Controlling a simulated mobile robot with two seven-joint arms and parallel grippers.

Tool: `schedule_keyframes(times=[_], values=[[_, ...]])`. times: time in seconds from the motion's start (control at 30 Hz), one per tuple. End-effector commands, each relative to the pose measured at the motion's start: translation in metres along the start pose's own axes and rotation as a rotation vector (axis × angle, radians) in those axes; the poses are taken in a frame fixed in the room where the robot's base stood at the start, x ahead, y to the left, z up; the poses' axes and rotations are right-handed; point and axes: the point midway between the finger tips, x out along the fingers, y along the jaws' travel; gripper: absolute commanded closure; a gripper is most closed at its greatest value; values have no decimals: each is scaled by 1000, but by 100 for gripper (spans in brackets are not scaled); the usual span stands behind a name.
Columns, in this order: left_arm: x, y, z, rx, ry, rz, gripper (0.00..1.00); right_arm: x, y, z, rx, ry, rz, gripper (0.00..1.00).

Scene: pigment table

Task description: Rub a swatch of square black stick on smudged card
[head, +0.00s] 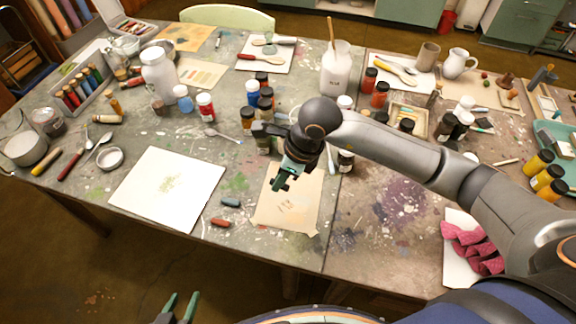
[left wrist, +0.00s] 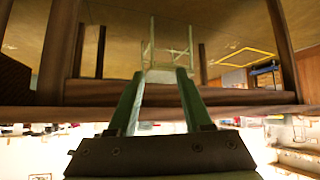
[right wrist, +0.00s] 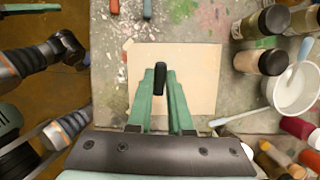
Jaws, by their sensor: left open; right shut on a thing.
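My right gripper (head: 284,181) is shut on the square black stick (right wrist: 160,80), which sticks out between the green fingertips in the right wrist view. The gripper is over the tan card (head: 270,212), which has faint grey smudges near its middle. In the right wrist view the visible part of this card (right wrist: 195,65) looks plain; the fingers cover some of it. I cannot tell whether the stick touches the card. My left gripper (head: 179,307) is open and empty, off the table's front edge; its spread fingers also show in the left wrist view (left wrist: 156,85).
A white sheet (head: 150,190) with an olive smudge lies to the left. A blue-grey stick (head: 231,202) and a red-brown stick (head: 220,223) lie between the two. Several paint jars (head: 265,103) stand behind the gripper. Pink cloth (head: 470,245) lies at the right.

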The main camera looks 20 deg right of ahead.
Motion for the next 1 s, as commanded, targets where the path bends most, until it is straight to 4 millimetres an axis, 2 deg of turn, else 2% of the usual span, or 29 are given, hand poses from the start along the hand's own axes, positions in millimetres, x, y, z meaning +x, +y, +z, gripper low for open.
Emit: schedule_keyframes(times=[0.17, 0.37, 0.83, 1.0], values=[[0, -1, 2, 0, -3, -2, 50, 1, 5, 1, -14, -10, 4, 100], [5, -2, 9, 0, -6, -3, 50, 12, 4, -3, -13, -10, 3, 100], [31, -1, 41, 0, -25, 3, 50, 62, 4, -20, -13, -9, 2, 100], [35, 8, 38, 3, -25, 25, 50, 70, 4, -23, -13, -9, 3, 100]])
